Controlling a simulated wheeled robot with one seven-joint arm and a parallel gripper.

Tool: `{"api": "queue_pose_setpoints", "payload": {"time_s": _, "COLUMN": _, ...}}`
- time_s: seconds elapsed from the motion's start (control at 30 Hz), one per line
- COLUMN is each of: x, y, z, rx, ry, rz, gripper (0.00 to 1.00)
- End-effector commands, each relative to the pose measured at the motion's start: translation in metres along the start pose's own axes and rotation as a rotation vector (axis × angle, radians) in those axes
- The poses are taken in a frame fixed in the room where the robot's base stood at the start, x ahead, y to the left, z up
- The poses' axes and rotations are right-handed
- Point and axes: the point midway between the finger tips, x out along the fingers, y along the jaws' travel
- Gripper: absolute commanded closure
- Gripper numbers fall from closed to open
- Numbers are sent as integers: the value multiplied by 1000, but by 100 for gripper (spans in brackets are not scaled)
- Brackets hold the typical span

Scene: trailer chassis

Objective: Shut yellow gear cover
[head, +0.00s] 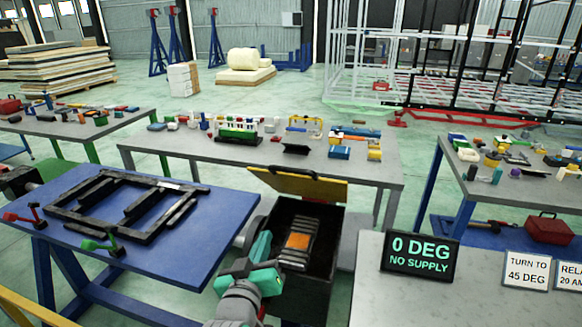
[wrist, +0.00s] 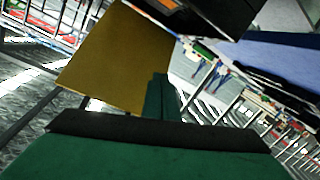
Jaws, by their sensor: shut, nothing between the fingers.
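The yellow gear cover (head: 297,184) stands open at the far edge of a black box (head: 327,228), tilted up. A dark bar runs along its upper edge. In the wrist view, the yellow cover (wrist: 118,62) fills the upper left as a flat panel. Inside the box I see dark ribbed gear parts with an orange patch (head: 297,241). My teal gripper (head: 263,246) is at the box's left side, in front of and below the cover, and is shut and empty. It also shows large in the wrist view (wrist: 158,105). I cannot tell whether it touches the box.
A blue table (head: 205,237) with a black frame stands at the left. A grey table (head: 480,300) with signs, one reading "0 DEG NO SUPPLY" (head: 419,256), is close at the right. A long cluttered workbench (head: 375,172) stands behind the cover.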

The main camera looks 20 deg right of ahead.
Motion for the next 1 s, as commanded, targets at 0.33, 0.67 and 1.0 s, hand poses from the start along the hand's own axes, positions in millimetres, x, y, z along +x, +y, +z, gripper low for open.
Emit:
{"api": "queue_pose_setpoints", "payload": {"time_s": 0.33, "x": 1, "y": 61, "z": -103, "rx": 148, "ry": -63, "rz": 94, "gripper": 100}}
{"api": "queue_pose_setpoints", "payload": {"time_s": 0.67, "x": -27, "y": 113, "z": -177, "rx": 326, "ry": -138, "rz": 112, "gripper": 100}}
{"api": "queue_pose_setpoints", "payload": {"time_s": 1.0, "x": -47, "y": 133, "z": -204, "rx": 414, "ry": -177, "rz": 93, "gripper": 100}}
